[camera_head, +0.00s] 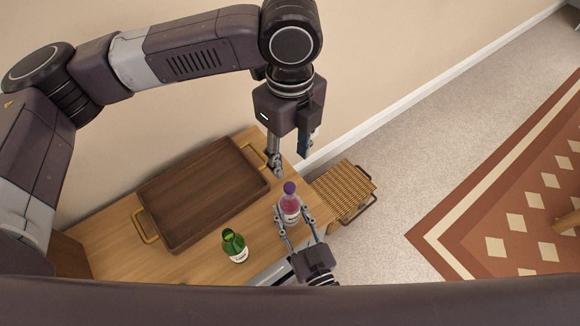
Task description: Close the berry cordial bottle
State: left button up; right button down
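The berry cordial bottle (290,208) has pink-red contents and a pale label, and stands near the right end of the wooden cabinet top. A purple cap (289,187) shows at its top; I cannot tell how firmly it sits. My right gripper (292,211) reaches in from the bottom, with one finger on each side of the bottle, and appears shut on its body. My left gripper (290,164) points down above and behind the bottle.
A green bottle (234,246) with a white label stands left of the cordial bottle. A dark wooden tray (205,194) with brass handles fills the back of the cabinet top (185,264). A woven-top piece (343,190) stands beyond the right end. The wall is close behind.

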pick_arm(q)
jog(key=shift+r, duration=0.8)
pick_arm(e)
jog(key=c, duration=1.2)
grip_release()
jog(key=shift+o, duration=0.2)
jog(key=v, duration=1.2)
pick_arm(q)
jog(key=shift+f, duration=0.1)
pick_arm(e)
jog(key=shift+s+f, duration=0.1)
